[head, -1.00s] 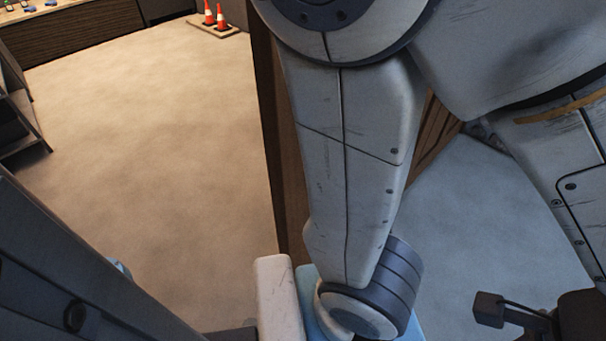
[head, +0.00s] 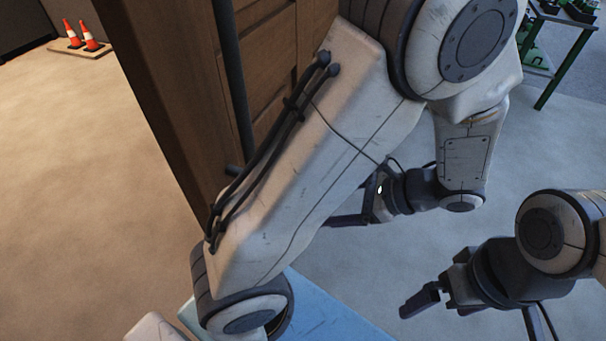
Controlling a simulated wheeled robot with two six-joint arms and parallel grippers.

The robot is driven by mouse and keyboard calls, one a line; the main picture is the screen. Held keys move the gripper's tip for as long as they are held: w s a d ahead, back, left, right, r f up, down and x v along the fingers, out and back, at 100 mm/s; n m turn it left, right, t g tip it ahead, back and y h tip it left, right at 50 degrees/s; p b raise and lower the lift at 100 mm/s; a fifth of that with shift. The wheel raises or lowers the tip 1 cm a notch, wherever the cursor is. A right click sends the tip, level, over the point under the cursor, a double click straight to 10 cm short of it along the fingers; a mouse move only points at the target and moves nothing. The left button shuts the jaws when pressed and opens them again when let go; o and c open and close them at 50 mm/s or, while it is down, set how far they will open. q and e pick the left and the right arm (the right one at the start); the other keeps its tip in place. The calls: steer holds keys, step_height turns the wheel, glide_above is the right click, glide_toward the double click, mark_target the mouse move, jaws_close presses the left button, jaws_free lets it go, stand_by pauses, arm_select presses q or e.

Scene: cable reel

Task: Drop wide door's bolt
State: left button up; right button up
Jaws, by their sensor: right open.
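A brown wooden door (head: 180,110) with plank panels stands upright at the upper left of centre. My right gripper (head: 472,318) is open and empty at the lower right, over the floor, well away from the door.
Two orange and white cones (head: 81,36) stand on a board at the far left. A green-framed table (head: 565,45) with items is at the upper right. The floor left of the door is clear.

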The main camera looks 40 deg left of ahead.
arm_select(q)
steer(key=w+a+f+m+t+y+b, duration=0.3)
steer(key=w+a+f+m+y+b, duration=0.25)
steer(key=w+f+y, duration=0.3)
steer(key=shift+m+h, duration=0.45)
steer(key=a, duration=1)
steer(key=shift+a+f+p, duration=0.3)
steer(key=shift+f, duration=0.1)
arm_select(e)
step_height(320, 180, down, 7)
steer(key=shift+r, duration=0.15)
arm_select(q)
jaws_close()
